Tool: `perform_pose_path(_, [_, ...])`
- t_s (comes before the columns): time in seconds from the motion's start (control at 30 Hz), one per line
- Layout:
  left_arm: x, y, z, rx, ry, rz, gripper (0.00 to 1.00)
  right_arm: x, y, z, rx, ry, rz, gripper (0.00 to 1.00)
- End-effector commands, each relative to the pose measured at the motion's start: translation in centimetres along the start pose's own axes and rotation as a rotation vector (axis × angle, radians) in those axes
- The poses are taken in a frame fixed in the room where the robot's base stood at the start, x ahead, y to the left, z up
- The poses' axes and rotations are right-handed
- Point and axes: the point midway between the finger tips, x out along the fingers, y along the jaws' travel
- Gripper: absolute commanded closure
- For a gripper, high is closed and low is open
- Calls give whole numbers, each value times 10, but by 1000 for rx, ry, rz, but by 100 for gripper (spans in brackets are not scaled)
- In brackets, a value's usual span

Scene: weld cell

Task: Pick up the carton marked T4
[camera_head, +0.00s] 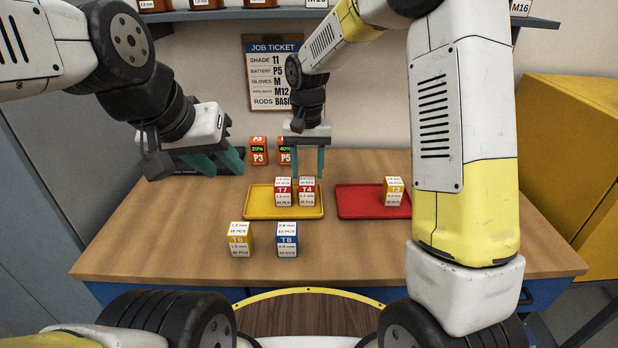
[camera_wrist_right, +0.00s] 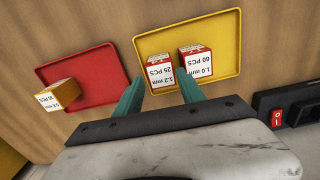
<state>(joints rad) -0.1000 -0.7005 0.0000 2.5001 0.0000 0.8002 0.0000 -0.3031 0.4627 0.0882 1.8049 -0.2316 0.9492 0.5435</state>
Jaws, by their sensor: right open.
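The carton marked T4 (camera_head: 307,194), white and red, stands upright at the right of the yellow tray (camera_head: 256,211). It also shows in the right wrist view (camera_wrist_right: 160,72), with "1.2 mm 25 PCS" on its top. My right gripper (camera_head: 308,174) is open and empty, pointing down just behind and above T4. In the right wrist view its two teal fingers (camera_wrist_right: 160,92) are spread at either side of T4's near end; contact cannot be told. My left gripper (camera_head: 222,162) is at the left above the table's back; its jaw gap is unclear.
A red-white carton T7 (camera_head: 283,192) stands close left of T4 in the tray. The red tray (camera_head: 357,203) holds a yellow carton (camera_head: 393,192). Cartons T6 (camera_head: 239,240) and T8 (camera_head: 287,241) stand in front. Displays P3 (camera_head: 259,151) and P5 (camera_head: 285,151) stand behind.

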Motion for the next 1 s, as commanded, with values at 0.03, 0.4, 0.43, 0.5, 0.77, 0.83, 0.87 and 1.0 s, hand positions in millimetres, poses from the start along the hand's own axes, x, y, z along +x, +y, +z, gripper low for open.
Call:
perform_pose_path(0.03, [0,0,0,0,0,0,64,8,0,0,0,-4,1,54])
perform_pose_path(0.4, [0,0,0,0,0,0,64,45,-1,-4,0,1,-1,54])
perform_pose_path(0.43, [0,0,0,0,0,0,64,45,-1,-4,0,1,-1,54])
perform_pose_path(0.5, [0,0,0,0,0,0,64,45,-1,-4,0,2,-1,54])
perform_pose_path(0.77, [0,0,0,0,0,0,64,44,-1,-4,0,2,-1,93])
perform_pose_path(0.83, [0,0,0,0,0,0,64,44,-1,-4,0,2,-1,100])
perform_pose_path(0.87, [0,0,0,0,0,0,64,44,-1,-4,0,2,-1,100])
perform_pose_path(1.0, [0,0,0,0,0,0,64,44,-1,-4,0,2,-1,100])
